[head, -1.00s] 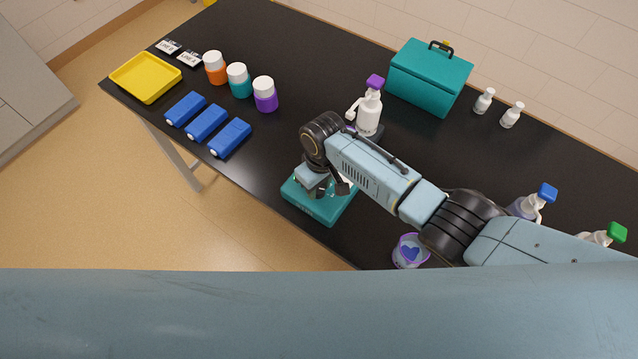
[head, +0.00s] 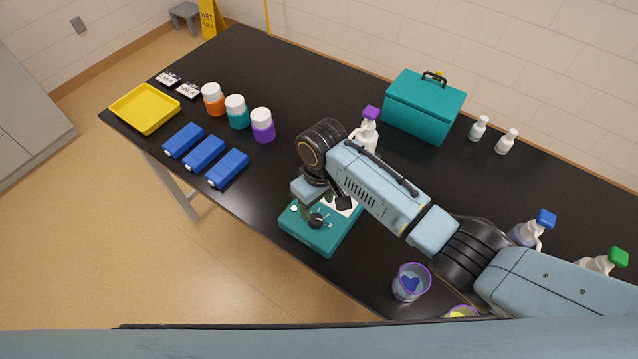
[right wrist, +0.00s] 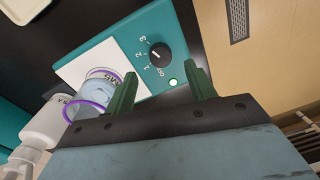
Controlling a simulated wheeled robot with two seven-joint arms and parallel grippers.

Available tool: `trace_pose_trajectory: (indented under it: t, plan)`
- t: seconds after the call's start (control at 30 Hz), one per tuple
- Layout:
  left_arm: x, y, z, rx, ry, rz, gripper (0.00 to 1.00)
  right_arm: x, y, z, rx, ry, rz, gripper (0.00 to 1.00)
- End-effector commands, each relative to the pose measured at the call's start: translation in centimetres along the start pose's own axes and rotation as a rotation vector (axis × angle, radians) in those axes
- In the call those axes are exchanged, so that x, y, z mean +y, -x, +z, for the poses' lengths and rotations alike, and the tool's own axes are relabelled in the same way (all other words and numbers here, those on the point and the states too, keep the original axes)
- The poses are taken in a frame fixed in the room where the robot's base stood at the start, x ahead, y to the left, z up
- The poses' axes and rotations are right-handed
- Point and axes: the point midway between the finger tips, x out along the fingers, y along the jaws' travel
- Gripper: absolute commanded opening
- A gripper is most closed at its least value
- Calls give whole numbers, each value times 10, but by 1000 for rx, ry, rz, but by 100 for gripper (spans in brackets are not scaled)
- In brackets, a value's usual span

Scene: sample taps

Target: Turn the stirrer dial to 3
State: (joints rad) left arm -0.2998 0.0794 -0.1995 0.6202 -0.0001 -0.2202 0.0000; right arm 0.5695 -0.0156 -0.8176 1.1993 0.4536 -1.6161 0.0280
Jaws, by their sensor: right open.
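The stirrer (head: 322,240) is a teal base with a white top plate near the table's front edge. A purple-rimmed beaker (right wrist: 97,97) appears at the white plate. My left gripper is out of view.
A white purple-capped bottle (head: 368,135) stands behind my right arm, near a teal box (head: 425,107). A purple-rimmed cup (head: 411,283) stands right of the stirrer.

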Motion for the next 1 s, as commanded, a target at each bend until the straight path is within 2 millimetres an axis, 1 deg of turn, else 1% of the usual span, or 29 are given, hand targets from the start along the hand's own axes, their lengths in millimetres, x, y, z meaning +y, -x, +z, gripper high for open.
trace_pose_trajectory:
  t: [0.03,0.2,0.3,0.4,0.53,1.0]
  plan:
    - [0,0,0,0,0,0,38,0,13,-1,5,0,1,55]
    - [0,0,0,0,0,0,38,1,47,0,3,0,2,55]
    - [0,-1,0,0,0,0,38,1,61,0,2,-1,2,55]
    - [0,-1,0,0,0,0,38,0,69,0,1,-2,1,55]
    - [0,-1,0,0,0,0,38,0,73,0,-1,-2,0,55]
    - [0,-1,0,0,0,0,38,0,73,0,-1,-1,1,55]
